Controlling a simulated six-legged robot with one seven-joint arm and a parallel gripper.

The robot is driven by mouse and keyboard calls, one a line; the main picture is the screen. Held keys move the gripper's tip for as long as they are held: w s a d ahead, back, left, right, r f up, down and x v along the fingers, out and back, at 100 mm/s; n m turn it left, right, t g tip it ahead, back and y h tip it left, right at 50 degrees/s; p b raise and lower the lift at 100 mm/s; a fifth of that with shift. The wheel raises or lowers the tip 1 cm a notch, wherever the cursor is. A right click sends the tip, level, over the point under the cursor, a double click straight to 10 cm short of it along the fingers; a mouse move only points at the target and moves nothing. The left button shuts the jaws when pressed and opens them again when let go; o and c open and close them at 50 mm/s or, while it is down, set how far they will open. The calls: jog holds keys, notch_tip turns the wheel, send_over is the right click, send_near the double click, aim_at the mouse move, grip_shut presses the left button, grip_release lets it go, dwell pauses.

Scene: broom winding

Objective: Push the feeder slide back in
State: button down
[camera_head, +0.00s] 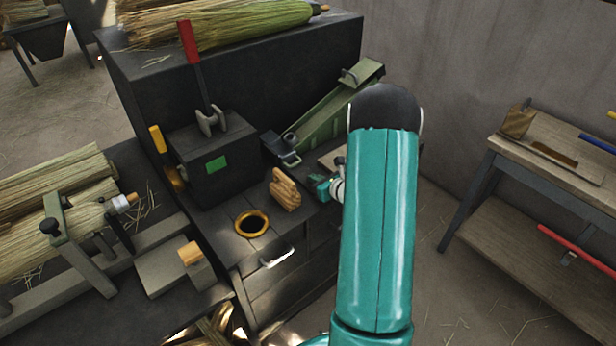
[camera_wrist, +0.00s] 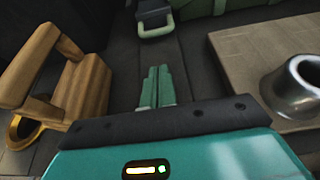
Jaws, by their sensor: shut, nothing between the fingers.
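The green feeder chute (camera_head: 335,108) slopes down from the upper right on the dark bench. At its lower end a dark slide with a pale handle (camera_head: 290,158) sticks out. In the wrist view the slide's handle (camera_wrist: 156,28) is at the top, straight ahead of my fingers. My gripper (camera_head: 316,184) is low over the bench top, in front of and to the right of the handle. In the wrist view its two green fingers (camera_wrist: 156,88) are together and empty, with a gap between them and the handle. My arm hides part of the bench's right side.
A wooden block with a grip (camera_head: 285,190) and a brass-rimmed hole (camera_head: 251,223) lie left of my gripper. A pale board (camera_wrist: 245,50) and a metal cup-like part (camera_wrist: 295,85) are close on its right. A dark box with a red lever (camera_head: 188,42) stands behind.

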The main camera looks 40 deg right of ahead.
jog(key=v, duration=0.6)
jog(key=shift+s+d+r, duration=0.1)
jog(key=shift+s+r, duration=0.1)
jog(key=shift+s, duration=0.15)
jog(key=shift+s, duration=0.1)
